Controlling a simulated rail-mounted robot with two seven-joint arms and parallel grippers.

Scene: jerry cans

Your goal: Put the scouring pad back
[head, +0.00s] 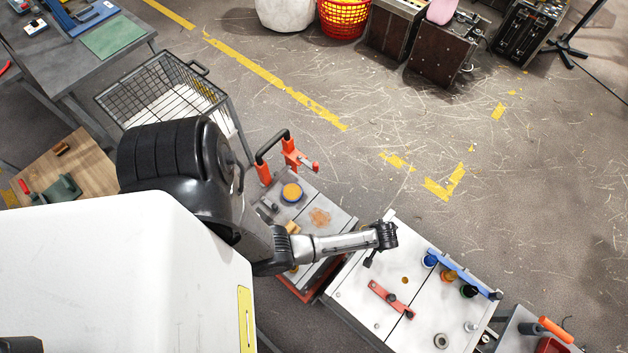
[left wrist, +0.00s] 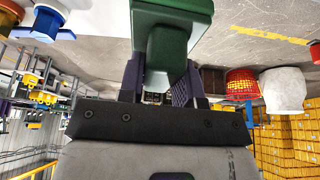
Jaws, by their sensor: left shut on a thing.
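My left gripper (head: 384,238) is at the end of my arm, above the upper left part of the light bench top in the head view. In the left wrist view my left gripper (left wrist: 160,88) is shut on a dark green block with a stub, which I take as the scouring pad (left wrist: 172,14). The pad covers the top centre of that view. In the head view I cannot make it out at the dark gripper end. My right gripper is not in view.
The bench top (head: 345,283) carries a red bar (head: 390,299), a blue rail (head: 460,272) and several capped jars right of my gripper. A grey cart top (head: 338,218) adjoins on the left, with an orange-lidded jar (head: 291,193). Open floor lies beyond.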

